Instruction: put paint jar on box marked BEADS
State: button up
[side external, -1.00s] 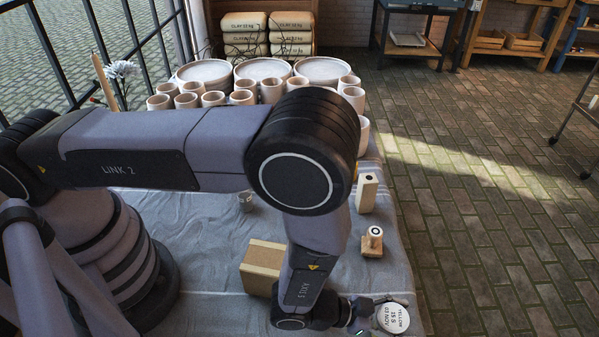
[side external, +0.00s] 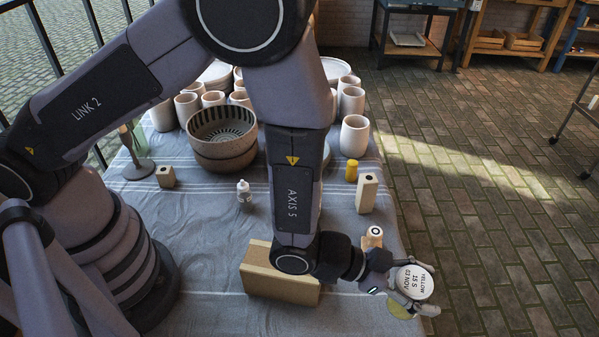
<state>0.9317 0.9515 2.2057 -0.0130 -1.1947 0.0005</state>
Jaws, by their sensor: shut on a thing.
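The paint jar (side external: 414,281) has a white lid lettered YELLOW, and yellow shows below it. My gripper (side external: 427,290) is shut around the jar near the table's right front edge. The jar appears raised above the table, with its lid facing up toward the camera. A tan box (side external: 282,286) lies on the cloth left of my gripper, partly behind my arm. No BEADS marking can be read on any box in view.
A small wooden stamp-like piece (side external: 372,238), an upright wooden block (side external: 367,194) and a yellow bottle (side external: 351,171) stand along the right side. The front cloth is clear.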

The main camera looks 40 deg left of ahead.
jog(key=shift+w+a+r+m+g+h, duration=0.2)
jog(key=shift+r+m+g+h, duration=0.2)
jog(key=shift+r+m+g, duration=0.25)
jog(key=a+m+g, duration=0.1)
jog(key=g, duration=0.1)
jog(key=s+a+r+m+g+h, duration=0.1)
jog(key=m, duration=0.1)
jog(key=a+r+m+g+h, duration=0.1)
jog(key=a+m+g, duration=0.1)
jog(key=shift+s+r+g, duration=0.25)
jog(key=shift+s+g, duration=0.1)
jog(key=shift+s, duration=0.05)
jog(key=m+g+y, duration=0.2)
jog(key=m+g, duration=0.6)
jog(key=g, duration=0.1)
send_over(284, 269)
notch_tip(284, 269, down, 2)
jog(key=shift+y, duration=0.3)
jog(key=shift+f, duration=2.1)
jog(key=o, duration=1.2)
jog(key=shift+f, duration=0.1)
jog(key=shift+o, duration=0.2)
